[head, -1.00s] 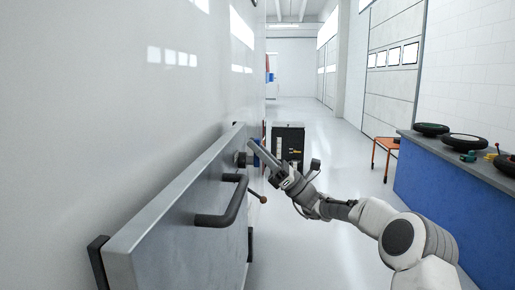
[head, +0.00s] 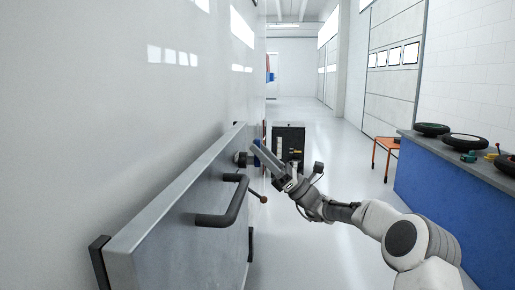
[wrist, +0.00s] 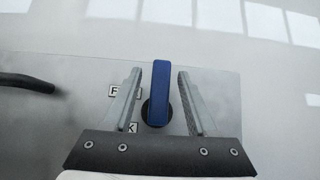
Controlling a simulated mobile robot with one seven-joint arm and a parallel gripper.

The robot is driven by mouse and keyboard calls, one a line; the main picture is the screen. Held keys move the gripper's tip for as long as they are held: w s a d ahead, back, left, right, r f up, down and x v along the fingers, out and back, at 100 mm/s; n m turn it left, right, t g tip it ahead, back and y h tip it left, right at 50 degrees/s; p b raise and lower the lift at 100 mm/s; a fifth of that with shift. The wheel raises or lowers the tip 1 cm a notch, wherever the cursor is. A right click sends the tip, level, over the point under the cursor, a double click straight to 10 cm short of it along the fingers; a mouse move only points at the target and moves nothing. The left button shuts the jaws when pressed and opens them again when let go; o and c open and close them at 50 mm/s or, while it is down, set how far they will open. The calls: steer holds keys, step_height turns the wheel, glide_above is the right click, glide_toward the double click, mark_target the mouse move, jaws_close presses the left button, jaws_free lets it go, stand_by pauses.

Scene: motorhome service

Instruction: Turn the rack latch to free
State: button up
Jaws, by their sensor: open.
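The rack latch is a blue bar (wrist: 159,92) on a dark round base, set on a grey panel (wrist: 65,110) in the wrist view. The bar points upward in that picture. My gripper (wrist: 158,82) is open, with one finger on each side of the bar and a visible gap on both sides. Two labels lie partly behind the left finger; one shows an "F" and the lower one a "K". In the head view my gripper (head: 258,150) is at the panel's far end, and the latch is mostly hidden by it.
A black handle (head: 225,205) sticks out from the panel's near part. A dark cabinet (head: 290,140) stands beyond. A blue workbench (head: 440,190) is at right; the floor between is clear.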

steer(key=v, duration=1.6)
steer(key=shift+p, duration=0.35)
steer(key=shift+d+f, duration=0.1)
steer(key=shift+d, duration=0.05)
